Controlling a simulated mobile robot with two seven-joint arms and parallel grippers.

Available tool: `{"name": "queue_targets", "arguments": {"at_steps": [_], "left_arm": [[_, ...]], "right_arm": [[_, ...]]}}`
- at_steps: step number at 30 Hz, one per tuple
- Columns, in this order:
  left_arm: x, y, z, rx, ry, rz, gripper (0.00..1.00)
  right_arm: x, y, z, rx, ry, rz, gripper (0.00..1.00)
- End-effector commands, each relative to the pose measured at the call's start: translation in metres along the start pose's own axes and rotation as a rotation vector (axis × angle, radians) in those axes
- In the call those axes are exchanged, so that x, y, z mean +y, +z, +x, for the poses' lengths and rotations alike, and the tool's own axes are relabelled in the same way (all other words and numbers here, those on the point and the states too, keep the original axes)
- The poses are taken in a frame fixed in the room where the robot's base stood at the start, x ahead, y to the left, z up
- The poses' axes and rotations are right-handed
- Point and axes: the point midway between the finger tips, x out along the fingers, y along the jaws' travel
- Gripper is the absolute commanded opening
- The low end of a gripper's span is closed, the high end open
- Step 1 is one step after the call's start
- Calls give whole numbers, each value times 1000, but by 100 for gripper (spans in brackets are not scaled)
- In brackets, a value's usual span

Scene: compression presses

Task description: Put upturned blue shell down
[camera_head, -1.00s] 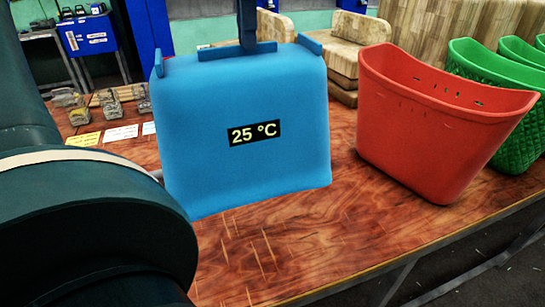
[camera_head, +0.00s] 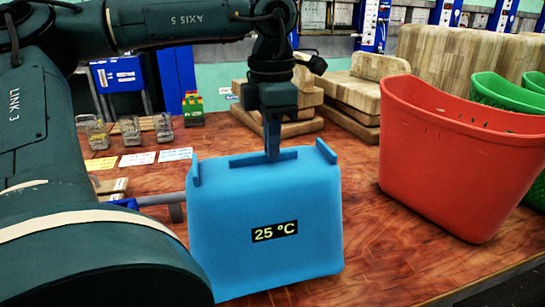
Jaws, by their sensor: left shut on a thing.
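The blue shell (camera_head: 265,205) is a large rounded box with a "25 °C" label on the side facing me and raised tabs along its top edge. It hangs roughly level over the wooden table (camera_head: 390,262), in the middle of the view. My left gripper (camera_head: 272,148) comes down from above and is shut on the middle tab at the shell's top. I cannot tell whether the shell's lower edge touches the table. Its far side and inside are hidden. My right gripper is not in view.
A red basket (camera_head: 455,150) stands to the right, with green baskets (camera_head: 505,95) behind it. Wooden boards (camera_head: 300,115) are stacked behind the shell. Glass jars (camera_head: 130,130) and paper cards (camera_head: 138,158) lie at back left. A grey rod (camera_head: 160,199) shows left of the shell.

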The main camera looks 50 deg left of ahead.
Motion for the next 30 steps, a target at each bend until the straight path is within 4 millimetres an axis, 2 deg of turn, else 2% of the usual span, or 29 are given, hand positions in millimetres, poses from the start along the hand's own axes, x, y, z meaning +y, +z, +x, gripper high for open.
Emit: {"name": "queue_targets", "arguments": {"at_steps": [3,5,13,14,21,30], "left_arm": [[0,0,20,3,-3,2,0],[-1,0,25,1,-2,2,0],[0,0,27,0,1,1,0],[0,0,27,1,0,1,8],[0,0,27,1,0,1,28],[0,0,24,1,0,1,29]], "right_arm": [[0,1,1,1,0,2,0],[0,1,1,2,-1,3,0],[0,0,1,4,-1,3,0],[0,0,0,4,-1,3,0],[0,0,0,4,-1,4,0],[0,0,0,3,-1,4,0]]}}
